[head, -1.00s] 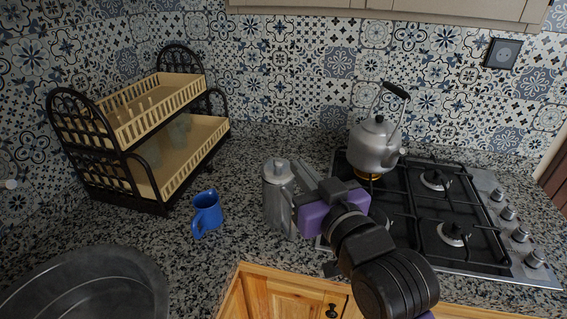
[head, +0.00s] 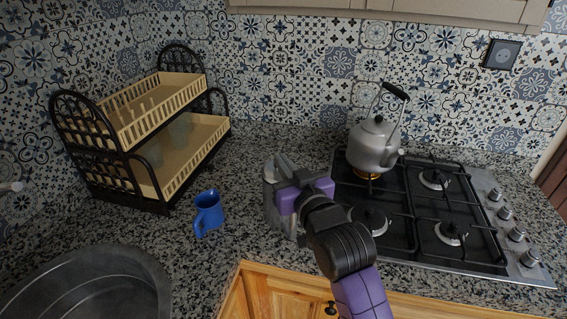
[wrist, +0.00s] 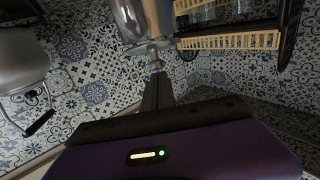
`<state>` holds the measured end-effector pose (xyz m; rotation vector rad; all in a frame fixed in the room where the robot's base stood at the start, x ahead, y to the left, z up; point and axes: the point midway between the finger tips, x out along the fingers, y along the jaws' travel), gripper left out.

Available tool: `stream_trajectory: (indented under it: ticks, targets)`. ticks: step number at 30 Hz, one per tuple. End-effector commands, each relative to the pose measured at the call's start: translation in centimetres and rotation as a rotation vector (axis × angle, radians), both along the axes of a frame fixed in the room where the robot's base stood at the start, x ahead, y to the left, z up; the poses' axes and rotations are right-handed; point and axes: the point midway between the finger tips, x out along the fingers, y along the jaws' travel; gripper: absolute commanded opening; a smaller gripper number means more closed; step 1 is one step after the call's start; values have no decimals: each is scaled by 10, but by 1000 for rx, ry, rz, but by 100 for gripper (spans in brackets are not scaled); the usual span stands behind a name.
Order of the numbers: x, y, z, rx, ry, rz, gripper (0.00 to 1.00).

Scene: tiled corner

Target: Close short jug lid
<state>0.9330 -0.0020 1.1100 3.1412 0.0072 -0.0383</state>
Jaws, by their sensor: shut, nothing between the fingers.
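The short metal jug (head: 272,207) stands upright on the counter, left of the stove. Its grey lid (head: 284,163) is at the top, partly covered by my gripper, and how far it is open is hard to tell. My gripper (head: 287,181) is shut and empty, its tip at the upper right side of the jug, close to the lid. In the wrist view, which is upside down, the jug (wrist: 143,15) is at the top, with the lid (wrist: 150,48) right by the shut fingertips (wrist: 157,78). Whether they touch is unclear.
A silver kettle (head: 370,146) stands on the back left burner of the stove (head: 402,207). The counter behind the jug is clear.

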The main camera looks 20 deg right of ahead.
Motion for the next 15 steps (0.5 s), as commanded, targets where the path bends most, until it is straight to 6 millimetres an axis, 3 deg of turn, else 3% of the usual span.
stream_trajectory:
  ticks: [15]
  targets:
    - [5,0,6,0,74,0,0]
